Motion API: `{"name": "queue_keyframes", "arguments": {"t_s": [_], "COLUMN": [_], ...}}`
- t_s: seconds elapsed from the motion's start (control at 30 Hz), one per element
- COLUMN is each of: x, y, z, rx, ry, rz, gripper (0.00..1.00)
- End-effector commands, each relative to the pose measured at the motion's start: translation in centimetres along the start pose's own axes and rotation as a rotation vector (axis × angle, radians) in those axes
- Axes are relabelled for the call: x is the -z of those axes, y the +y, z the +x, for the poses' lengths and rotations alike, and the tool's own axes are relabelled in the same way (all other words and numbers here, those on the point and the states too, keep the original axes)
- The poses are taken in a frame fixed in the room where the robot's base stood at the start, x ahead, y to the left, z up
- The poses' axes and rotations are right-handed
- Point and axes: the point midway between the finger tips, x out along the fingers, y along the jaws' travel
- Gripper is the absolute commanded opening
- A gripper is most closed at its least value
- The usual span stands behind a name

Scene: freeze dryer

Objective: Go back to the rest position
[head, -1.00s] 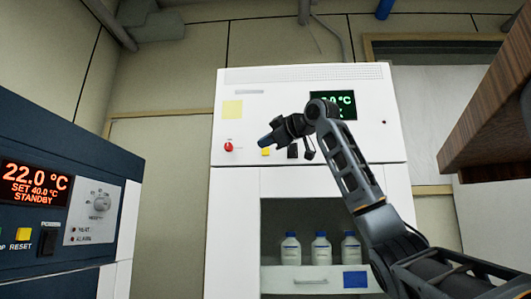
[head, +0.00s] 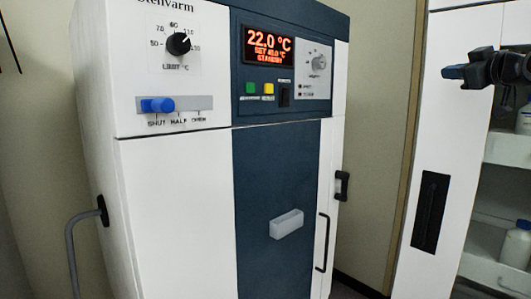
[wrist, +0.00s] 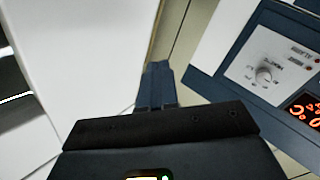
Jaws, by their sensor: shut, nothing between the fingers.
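My gripper (head: 453,72) is at the right edge of the head view, dark with blue fingertips pointing left. It is in front of a white panel and apart from the blue-and-white cabinet. In the wrist view its dark blue fingers (wrist: 157,72) are together with nothing between them. The cabinet (head: 180,200) fills the middle of the head view. Its red display (head: 269,46) reads 22.0 °C, set 40.0 °C, standby. The blue slider (head: 157,105) is at the left end of its slot, above SHUT. Most of my arm is outside the head view.
A white panel with a black recess (head: 430,212) stands right of the cabinet. Beyond it are white shelves with a bottle (head: 515,245). A grey hose or bar (head: 72,245) is at lower left. A gap of wall and floor separates the cabinet and panel.

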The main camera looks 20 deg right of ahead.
Motion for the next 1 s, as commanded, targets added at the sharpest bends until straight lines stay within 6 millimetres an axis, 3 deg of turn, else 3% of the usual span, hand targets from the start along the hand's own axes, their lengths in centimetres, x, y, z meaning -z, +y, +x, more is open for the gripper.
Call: {"name": "queue_keyframes", "arguments": {"t_s": [0.03,0.23,0.47,0.77,1.0], "x": [-2.1,-8.7,-15.4,-22.6,-26.7], "y": [-2.5,-11.2,-21.5,-34.1,-42.4], "z": [0.6,1.2,-0.7,-7.0,-14.7], "rx": [0.011,0.022,0.029,0.034,0.04], "ry": [0.006,0.024,0.019,-0.022,-0.07], "rz": [0.044,0.188,0.331,0.472,0.542], "gripper": [0.0,0.0,0.0,0.0,0.0]}}
